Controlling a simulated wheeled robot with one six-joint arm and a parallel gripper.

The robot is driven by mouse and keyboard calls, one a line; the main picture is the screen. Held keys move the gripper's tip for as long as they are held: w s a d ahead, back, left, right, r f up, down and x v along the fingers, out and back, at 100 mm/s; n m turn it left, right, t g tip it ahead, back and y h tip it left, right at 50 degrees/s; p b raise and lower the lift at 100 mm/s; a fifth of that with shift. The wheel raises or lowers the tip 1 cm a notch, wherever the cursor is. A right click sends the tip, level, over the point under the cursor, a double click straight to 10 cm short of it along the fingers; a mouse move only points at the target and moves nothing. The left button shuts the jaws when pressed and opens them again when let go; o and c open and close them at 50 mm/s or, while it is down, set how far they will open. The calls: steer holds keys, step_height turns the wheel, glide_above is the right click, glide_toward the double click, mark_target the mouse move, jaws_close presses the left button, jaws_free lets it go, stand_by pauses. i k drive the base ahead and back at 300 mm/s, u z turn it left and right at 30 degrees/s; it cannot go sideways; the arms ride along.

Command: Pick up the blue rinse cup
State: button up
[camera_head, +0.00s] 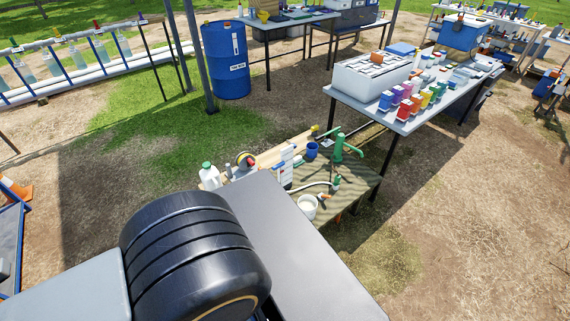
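A small blue cup (312,150), which looks like the rinse cup, stands upright on a low wooden table (358,183). It is just left of a green hand pump (343,147). My gripper is not in view, so I cannot tell whether it is open or shut. Large dark and grey parts of my own body fill the lower left and hide the near part of the low table.
A white bucket (307,206), a white jug with a green cap (209,176) and a white box share the low table. A grey table (425,112) with a white case and coloured bottles stands behind right. A blue drum (226,60) stands behind left. Open dirt lies right.

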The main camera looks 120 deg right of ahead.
mark_target(312, 147)
steer(key=i, duration=0.75)
steer(key=z, duration=3.1)
steer(key=i, duration=4.55)
steer(key=z, duration=3.35)
steer(key=i, duration=1.75)
